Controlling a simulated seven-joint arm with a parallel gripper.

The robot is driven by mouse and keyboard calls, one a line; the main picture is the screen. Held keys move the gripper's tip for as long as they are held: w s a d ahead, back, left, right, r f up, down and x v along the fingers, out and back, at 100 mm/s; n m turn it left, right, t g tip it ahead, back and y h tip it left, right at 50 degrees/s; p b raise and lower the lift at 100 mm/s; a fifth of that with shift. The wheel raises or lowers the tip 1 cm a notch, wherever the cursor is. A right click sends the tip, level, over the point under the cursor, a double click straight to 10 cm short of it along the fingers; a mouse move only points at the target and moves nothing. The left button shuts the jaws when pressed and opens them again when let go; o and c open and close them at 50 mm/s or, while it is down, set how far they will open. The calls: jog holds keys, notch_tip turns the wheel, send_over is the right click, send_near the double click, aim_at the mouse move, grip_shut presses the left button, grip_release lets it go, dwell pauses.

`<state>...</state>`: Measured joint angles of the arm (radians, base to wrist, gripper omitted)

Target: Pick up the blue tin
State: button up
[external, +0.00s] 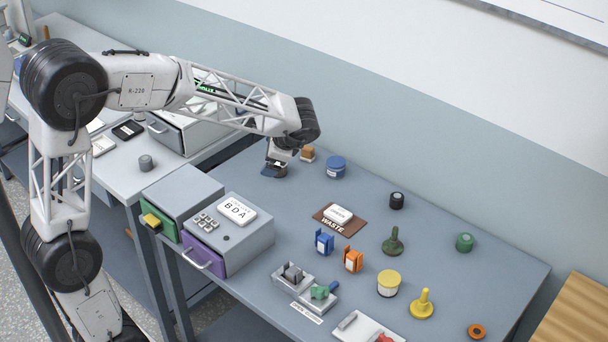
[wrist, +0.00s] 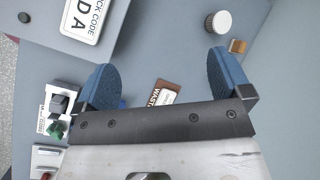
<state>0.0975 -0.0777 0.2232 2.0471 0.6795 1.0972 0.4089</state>
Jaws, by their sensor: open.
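The blue tin (external: 336,167) is a short round blue container standing upright on the grey table toward the back. My gripper (external: 274,170) is above the table to the left of the tin, apart from it. In the wrist view its two blue-padded fingers (wrist: 162,82) are spread wide with nothing held between them. I cannot make out the blue tin in the wrist view; the right finger or gripper body may hide it.
A brown block (external: 307,153) stands between gripper and tin; it also shows in the wrist view (wrist: 238,46), beside a white-topped round container (wrist: 218,22). A drawer box (external: 250,245) stands left.

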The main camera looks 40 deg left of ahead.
jog(key=w+f+m+y, duration=0.2)
jog(key=w+f+m, duration=0.15)
jog(key=w, duration=0.45)
jog(key=w+f+m+y, duration=0.15)
jog(key=w+f, duration=0.25)
jog(key=w, duration=0.4)
jog(key=m+t+y, duration=0.3)
jog(key=m, duration=0.3)
send_near(340, 164)
jog(key=x, duration=0.4)
jog(key=shift+x, duration=1.35)
jog(key=shift+x, duration=2.6)
jog(key=c, duration=1.1)
